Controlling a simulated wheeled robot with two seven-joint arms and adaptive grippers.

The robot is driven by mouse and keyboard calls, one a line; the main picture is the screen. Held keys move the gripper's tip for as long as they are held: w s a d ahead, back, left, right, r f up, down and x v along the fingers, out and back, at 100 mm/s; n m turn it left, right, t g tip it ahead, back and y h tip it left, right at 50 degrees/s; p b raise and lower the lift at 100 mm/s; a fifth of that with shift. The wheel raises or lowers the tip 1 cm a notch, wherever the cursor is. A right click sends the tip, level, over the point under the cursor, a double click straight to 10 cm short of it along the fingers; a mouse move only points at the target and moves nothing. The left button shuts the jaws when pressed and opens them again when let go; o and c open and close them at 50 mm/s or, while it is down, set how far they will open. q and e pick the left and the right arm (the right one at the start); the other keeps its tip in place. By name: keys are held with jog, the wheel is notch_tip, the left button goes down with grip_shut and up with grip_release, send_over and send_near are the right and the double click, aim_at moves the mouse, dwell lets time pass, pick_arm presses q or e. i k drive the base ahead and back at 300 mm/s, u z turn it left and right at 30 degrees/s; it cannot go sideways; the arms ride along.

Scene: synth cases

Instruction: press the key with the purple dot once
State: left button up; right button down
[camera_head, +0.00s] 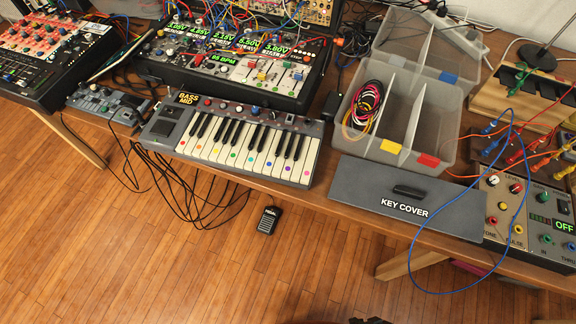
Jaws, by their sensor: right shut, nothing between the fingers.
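The small keyboard (245,140) lies at the front edge of the table, left of the middle, with its keys uncovered. Its white keys carry small coloured dots near their front ends. The key with the purple dot (288,169) is near the right end, beside a key with a pink dot (306,172). My right gripper (370,321) shows only as a dark tip at the bottom edge, shut and empty, well below and right of the keyboard. My left gripper is out of view.
A grey key cover (365,202) lies right of the keyboard. Behind it stands a clear divided bin (437,122) with cables. A synth rack (160,70) stands behind the keyboard. A control box (510,205) with a looping blue cable is at right. A black pedal (268,220) is on the floor.

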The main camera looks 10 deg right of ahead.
aim_at(286, 175)
jog(key=u, duration=1.2)
jog(key=k, duration=0.8)
jog(key=z, duration=1.05)
jog(key=i, duration=0.5)
jog(key=u, duration=0.05)
